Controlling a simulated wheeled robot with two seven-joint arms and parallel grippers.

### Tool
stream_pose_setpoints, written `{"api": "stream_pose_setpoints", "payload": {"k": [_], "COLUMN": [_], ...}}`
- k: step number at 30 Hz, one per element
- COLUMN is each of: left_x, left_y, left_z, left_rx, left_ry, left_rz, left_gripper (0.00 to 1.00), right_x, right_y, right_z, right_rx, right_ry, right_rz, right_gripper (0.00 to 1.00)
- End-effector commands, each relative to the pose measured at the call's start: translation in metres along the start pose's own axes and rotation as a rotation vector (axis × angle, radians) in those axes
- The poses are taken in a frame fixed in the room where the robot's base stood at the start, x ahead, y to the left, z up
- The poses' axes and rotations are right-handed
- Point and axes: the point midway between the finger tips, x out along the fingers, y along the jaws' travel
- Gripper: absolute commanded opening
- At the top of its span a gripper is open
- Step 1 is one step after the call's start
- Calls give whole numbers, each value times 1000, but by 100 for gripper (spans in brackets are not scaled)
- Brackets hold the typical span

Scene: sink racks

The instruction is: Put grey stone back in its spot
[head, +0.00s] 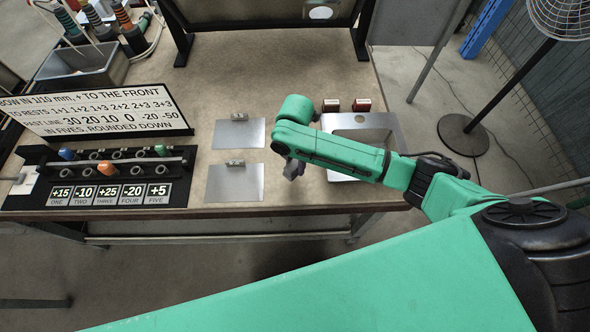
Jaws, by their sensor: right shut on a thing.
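My right gripper (291,170) hangs below the end of my green right arm, over the bench between the lower metal plate and the sink-like tray. It is shut on a small grey thing, mostly hidden by the arm and the jaws. I cannot tell for sure whether this is the grey stone. Small grey blocks stand at the upper metal plate (239,134) and the lower metal plate (235,185). A metal tray with a sunken basin (390,125) lies to the right, partly covered by my arm. My left gripper is not in view.
Two red blocks (331,105) (362,104) stand at the tray's back edge. A black rack (25,160) with coloured pegs and number labels is at the left, under a white sign (100,112). A grey bin (85,80) stands behind. The bench's back middle is clear.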

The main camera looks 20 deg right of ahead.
Motion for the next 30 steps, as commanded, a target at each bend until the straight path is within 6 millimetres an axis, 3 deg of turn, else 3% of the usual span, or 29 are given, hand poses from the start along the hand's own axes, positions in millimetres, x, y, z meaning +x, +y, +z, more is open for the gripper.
{"api": "stream_pose_setpoints", "payload": {"k": [7,17,18,20,30], "left_x": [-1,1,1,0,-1], "left_y": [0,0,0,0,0], "left_z": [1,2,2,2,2], "left_rx": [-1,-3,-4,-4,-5], "left_ry": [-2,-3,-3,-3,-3], "left_rz": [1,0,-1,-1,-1], "left_gripper": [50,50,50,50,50], "right_x": [42,48,49,48,46], "right_y": [0,0,0,0,0], "right_z": [0,0,0,0,0], "right_rx": [0,0,0,0,0], "right_ry": [0,-1,-1,-1,0], "right_rz": [0,2,2,2,2], "right_gripper": [0,0,48,71,74]}}
